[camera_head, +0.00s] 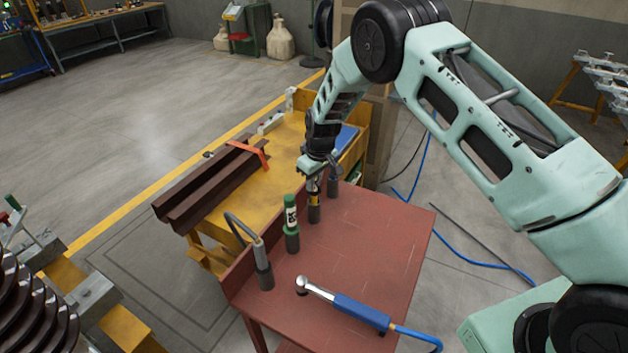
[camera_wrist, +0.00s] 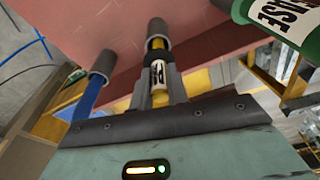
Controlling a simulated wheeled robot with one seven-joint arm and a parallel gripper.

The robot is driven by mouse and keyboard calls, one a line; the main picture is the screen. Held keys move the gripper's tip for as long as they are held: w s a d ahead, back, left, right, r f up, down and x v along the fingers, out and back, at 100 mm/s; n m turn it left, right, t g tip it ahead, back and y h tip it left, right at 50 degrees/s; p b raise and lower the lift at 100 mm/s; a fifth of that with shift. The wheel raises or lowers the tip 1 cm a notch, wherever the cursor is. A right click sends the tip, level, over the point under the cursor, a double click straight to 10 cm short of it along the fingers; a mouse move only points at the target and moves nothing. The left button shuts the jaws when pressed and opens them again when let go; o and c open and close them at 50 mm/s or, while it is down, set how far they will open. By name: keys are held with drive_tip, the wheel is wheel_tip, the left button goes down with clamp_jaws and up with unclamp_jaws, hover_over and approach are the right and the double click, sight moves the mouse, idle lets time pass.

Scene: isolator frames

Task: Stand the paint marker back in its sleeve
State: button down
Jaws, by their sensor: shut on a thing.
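The paint marker (camera_wrist: 158,72), yellow and black with a white label, is between the two fingers of my gripper (camera_wrist: 160,88) in the wrist view. My gripper (camera_head: 313,181) is shut on it above the table's left edge in the head view. The marker (camera_head: 313,192) looks about upright over a grey sleeve (camera_head: 314,213). In the wrist view its far end is at the mouth of that sleeve (camera_wrist: 157,27) and seems to enter it. How deep it sits I cannot tell.
The red table (camera_head: 370,235) carries a green grease tube (camera_head: 291,212) in a sleeve, a hooked grey tool (camera_head: 259,252) in another, and a further sleeve (camera_head: 334,184) behind. A blue-handled tool (camera_head: 360,310) lies in front. The table's middle is clear.

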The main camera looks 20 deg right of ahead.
drive_tip(key=shift+f+b, duration=1.4)
drive_tip(key=shift+f, duration=0.6)
drive_tip(key=c, duration=1.3)
unclamp_jaws()
drive_tip(key=r+b, duration=0.1)
drive_tip(key=r, duration=0.4)
drive_tip(key=s+d+r+b, duration=0.1)
drive_tip(key=r+b, duration=0.1)
drive_tip(key=r, duration=0.4)
drive_tip(key=s+r+b, duration=0.1)
drive_tip(key=r, duration=0.5)
drive_tip(key=shift+s+d+r, duration=0.1)
drive_tip(key=shift+d, duration=0.05)
